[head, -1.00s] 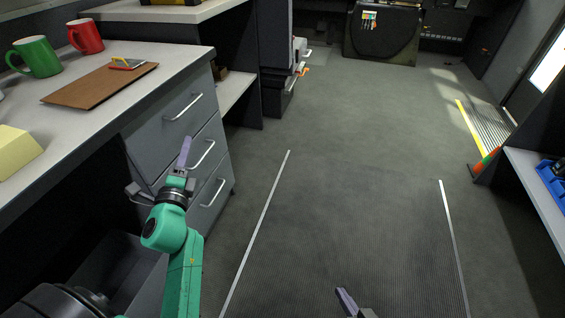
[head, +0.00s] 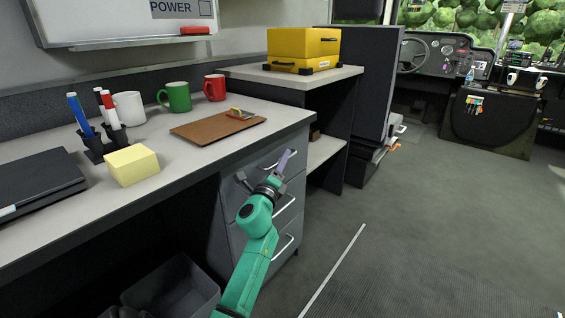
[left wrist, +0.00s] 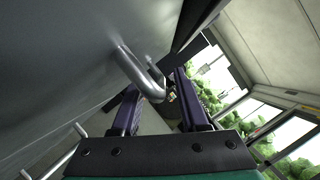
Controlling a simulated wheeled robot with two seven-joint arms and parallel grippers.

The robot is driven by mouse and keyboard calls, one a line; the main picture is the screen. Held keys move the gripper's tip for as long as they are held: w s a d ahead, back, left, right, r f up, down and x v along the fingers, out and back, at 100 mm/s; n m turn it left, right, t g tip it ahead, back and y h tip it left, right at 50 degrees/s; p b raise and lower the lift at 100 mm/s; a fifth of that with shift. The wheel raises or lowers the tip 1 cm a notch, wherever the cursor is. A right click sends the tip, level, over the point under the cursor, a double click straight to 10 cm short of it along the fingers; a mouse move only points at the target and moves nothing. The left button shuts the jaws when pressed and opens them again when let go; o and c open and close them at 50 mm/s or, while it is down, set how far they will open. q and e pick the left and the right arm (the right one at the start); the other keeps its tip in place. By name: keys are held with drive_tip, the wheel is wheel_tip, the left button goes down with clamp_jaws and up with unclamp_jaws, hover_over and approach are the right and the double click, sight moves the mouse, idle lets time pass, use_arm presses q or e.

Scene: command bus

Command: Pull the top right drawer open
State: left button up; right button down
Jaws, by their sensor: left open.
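A grey drawer unit under the counter has three stacked drawers with silver bar handles. The top drawer (head: 299,158) looks closed. My left gripper (head: 265,168) is open at its front, and the gripper and arm hide most of its handle. In the left wrist view, the silver handle (left wrist: 138,70) reaches between the two purple fingers of my left gripper (left wrist: 160,98), nearer the left finger. I cannot tell whether the finger touches it. The middle handle (head: 285,206) and bottom handle (head: 283,247) are below. My right gripper is not in view.
The counter (head: 200,165) above holds a brown clipboard (head: 215,127), mugs, a yellow block (head: 132,165) and a pen holder. A dark bin (head: 172,290) stands under it. A yellow case (head: 303,48) sits on a shelf behind. The floor to the right is clear.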

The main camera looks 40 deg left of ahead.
use_arm(q)
drive_tip(key=shift+c, duration=0.3)
clamp_jaws()
drive_tip(key=shift+w, duration=0.1)
idle(1.1)
